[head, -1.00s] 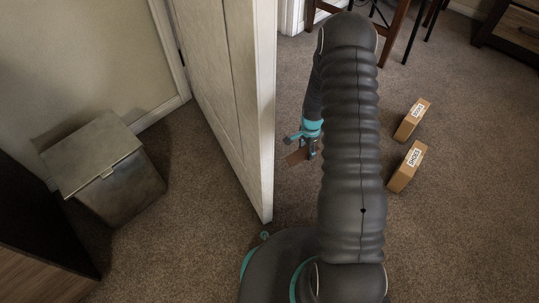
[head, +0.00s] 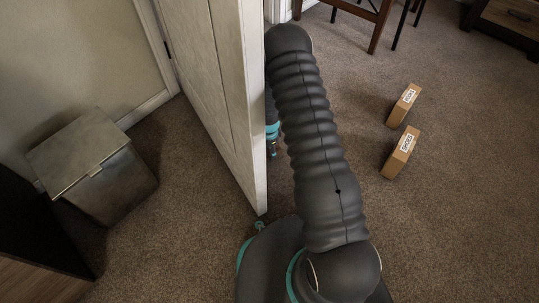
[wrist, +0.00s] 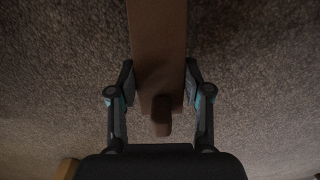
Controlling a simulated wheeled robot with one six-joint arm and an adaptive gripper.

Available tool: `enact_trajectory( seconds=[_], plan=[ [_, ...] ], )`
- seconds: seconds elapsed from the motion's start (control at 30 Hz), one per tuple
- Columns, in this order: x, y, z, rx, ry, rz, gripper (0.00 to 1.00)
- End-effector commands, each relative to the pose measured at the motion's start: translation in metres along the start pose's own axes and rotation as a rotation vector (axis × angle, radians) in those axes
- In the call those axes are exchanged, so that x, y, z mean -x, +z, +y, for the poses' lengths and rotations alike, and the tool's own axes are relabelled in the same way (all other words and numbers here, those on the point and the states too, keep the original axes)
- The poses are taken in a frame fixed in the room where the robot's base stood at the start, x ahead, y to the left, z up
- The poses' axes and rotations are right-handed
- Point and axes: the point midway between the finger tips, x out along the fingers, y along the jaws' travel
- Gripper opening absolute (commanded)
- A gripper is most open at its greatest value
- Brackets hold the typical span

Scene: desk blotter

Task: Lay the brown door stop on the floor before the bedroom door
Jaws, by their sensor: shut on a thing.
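The brown door stop (wrist: 158,45) is a long brown piece between the fingers of my gripper (wrist: 158,82) in the wrist view. Both fingers press on its sides and carpet shows around it. In the head view only a small part of my gripper (head: 272,147) shows, behind the edge of the open white door (head: 225,110); the door stop is hidden there. I cannot tell from these views how high the door stop is above the carpet.
Two cardboard boxes labelled SHOES, one nearer (head: 395,160) and one farther (head: 400,108), stand on the carpet at the right. A lidded bin (head: 115,190) stands at the left by the wall. Chair legs (head: 382,28) and a dark cabinet (head: 508,25) are at the back right.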

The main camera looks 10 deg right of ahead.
Motion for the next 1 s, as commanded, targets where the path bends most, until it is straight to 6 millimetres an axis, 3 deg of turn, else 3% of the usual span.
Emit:
enact_trajectory(
  seconds=[0.2, 0.57, 0.6, 0.7, 1.0],
  plan=[
    [-0.029, 0.0, 0.0, 0.0, 0.0, 0.0, 0.04],
    [-0.033, 0.0, 0.0, 0.0, -0.001, 0.0, 0.04],
    [-0.033, 0.0, 0.0, 0.0, -0.001, 0.0, 0.52],
    [-0.032, 0.0, 0.0, 0.0, 0.0, 0.0, 0.74],
    [-0.031, -0.001, 0.0, -0.001, 0.0, 0.0, 0.74]
  ],
)
